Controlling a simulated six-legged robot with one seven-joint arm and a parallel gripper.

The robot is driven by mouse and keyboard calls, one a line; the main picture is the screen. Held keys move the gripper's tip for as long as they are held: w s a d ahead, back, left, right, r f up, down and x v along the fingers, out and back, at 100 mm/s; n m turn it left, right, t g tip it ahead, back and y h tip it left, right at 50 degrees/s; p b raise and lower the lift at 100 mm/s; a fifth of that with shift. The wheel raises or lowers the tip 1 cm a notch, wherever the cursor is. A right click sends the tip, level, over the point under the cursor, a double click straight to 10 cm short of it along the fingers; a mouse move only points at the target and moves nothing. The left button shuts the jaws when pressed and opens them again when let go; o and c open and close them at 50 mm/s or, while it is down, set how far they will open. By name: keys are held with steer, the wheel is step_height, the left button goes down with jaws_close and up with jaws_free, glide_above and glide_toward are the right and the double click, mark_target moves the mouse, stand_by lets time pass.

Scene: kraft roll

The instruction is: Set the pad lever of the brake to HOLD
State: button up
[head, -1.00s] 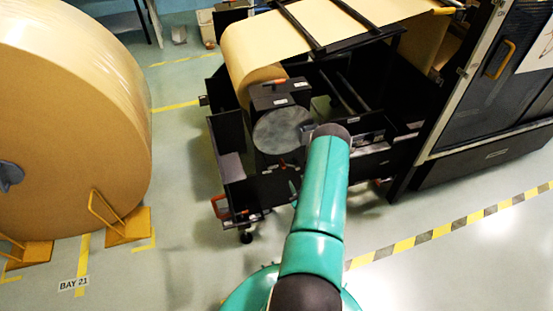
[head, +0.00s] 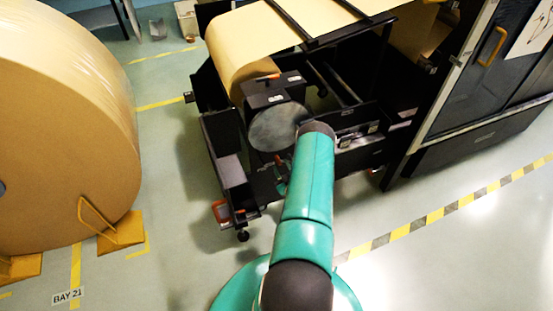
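The black brake unit (head: 274,92) stands on the dark machine frame in the head view, with a round grey disc (head: 278,128) on its front. A small orange lever-like part (head: 268,77) lies on its top, and a small red part shows below the disc. I cannot tell which of these is the pad lever, nor read the labels. My teal arm reaches up to the right edge of the disc. My gripper (head: 282,186) is mostly hidden by the arm; only small parts show left of it, below the disc. Its fingers cannot be made out.
A large kraft roll (head: 62,125) stands at the left with yellow chocks (head: 122,233). A kraft web (head: 262,30) runs over the frame. A dark cabinet (head: 490,75) with a yellow handle stands at the right. The floor in front is clear, with a striped line (head: 440,213).

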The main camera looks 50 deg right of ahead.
mark_target(278, 161)
steer(key=x, duration=0.5)
steer(key=shift+w+d, duration=0.1)
steer(key=shift+w, duration=0.15)
jaws_close()
